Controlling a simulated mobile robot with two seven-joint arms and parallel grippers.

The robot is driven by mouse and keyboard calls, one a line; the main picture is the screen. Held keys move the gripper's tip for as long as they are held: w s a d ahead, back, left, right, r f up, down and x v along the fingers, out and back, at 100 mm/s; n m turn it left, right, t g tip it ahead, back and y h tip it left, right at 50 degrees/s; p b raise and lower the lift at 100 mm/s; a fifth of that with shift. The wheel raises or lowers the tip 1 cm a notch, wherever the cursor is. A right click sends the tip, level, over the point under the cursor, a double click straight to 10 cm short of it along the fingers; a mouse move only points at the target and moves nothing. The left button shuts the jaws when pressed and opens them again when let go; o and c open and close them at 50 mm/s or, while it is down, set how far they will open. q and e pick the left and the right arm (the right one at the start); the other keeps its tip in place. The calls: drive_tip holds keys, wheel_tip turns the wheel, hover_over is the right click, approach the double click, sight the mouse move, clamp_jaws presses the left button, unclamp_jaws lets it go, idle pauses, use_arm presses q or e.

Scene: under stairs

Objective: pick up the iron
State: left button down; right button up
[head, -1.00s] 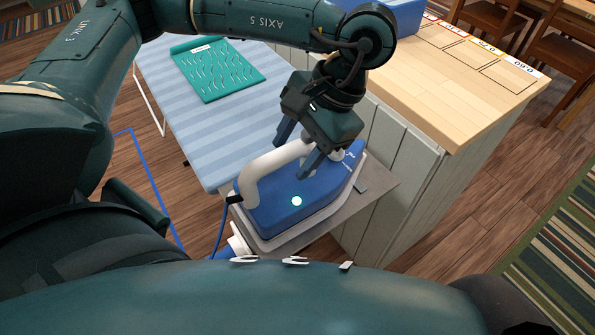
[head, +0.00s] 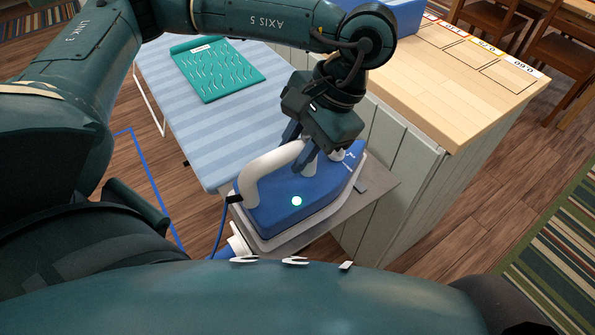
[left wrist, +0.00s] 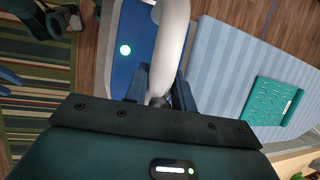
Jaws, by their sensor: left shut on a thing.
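The iron (head: 289,208) has a blue body with a lit round spot and a pale grey handle. It rests flat on a grey plate (head: 382,196) at the end of the ironing board (head: 215,123). My left gripper (head: 300,155) is shut on the iron's handle, near its front end. In the left wrist view the handle (left wrist: 172,45) runs between the two fingers (left wrist: 160,90), with the blue body (left wrist: 127,62) below. The fingertips are partly hidden by the handle and the gripper body. My right gripper is not in view.
A wooden-topped counter (head: 455,85) with a blue box (head: 395,15) stands right beside the board. A blue cord (head: 219,228) hangs from the iron's rear. Chairs (head: 545,45) stand at the far right.

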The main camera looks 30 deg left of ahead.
use_arm(q)
drive_tip(key=shift+r, duration=0.15)
wheel_tip(320, 180, up, 10)
drive_tip(key=shift+f+p, duration=0.1)
drive_tip(key=shift+p, duration=0.4)
idle(0.3)
drive_tip(key=c, duration=1.7)
unclamp_jaws()
clamp_jaws()
